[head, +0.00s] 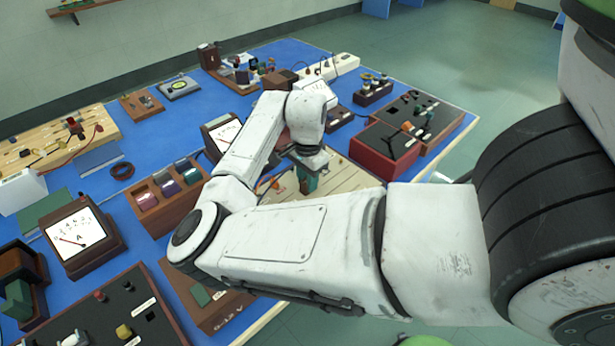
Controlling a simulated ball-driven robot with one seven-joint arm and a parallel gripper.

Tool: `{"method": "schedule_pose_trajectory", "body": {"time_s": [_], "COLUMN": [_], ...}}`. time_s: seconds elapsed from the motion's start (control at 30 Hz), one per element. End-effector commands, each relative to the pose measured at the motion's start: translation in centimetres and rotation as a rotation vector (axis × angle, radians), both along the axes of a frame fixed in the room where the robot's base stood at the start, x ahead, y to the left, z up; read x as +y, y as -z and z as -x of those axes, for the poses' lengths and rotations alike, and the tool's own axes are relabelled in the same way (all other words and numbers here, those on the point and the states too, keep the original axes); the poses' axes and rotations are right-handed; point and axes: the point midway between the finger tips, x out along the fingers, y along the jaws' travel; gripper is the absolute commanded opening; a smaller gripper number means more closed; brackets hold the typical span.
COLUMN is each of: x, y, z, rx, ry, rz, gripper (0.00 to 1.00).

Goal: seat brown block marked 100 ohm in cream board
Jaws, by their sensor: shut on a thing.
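My gripper (305,186) points down over the cream board (348,180), its teal fingers shut on a small dark thing that fits the brown block. The held thing is mostly hidden by the fingers and too small for any marking to be read. I cannot tell whether it touches the board or is held just above it. My own arm crosses in front and hides the board's near and left parts. An orange lead lies at the board's left side.
A brown rack (168,198) with coloured coils stands left of my arm, near an ammeter (82,238). A red-sided box (384,150) stands right of the cream board. Another pale wooden board (55,138) lies far left. The blue bench top is crowded.

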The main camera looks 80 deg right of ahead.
Motion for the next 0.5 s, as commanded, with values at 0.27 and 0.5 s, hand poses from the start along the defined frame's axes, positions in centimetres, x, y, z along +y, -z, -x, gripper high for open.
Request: {"method": "schedule_pose_trajectory", "body": {"time_s": [0.27, 0.5], "x": [0.00, 0.00], "y": [0.63, 0.62], "z": [-0.02, -0.02], "rx": [0.000, 0.000], "ry": [0.000, 0.000], "rz": [0.000, 0.000], "gripper": [0.00, 0.30]}}
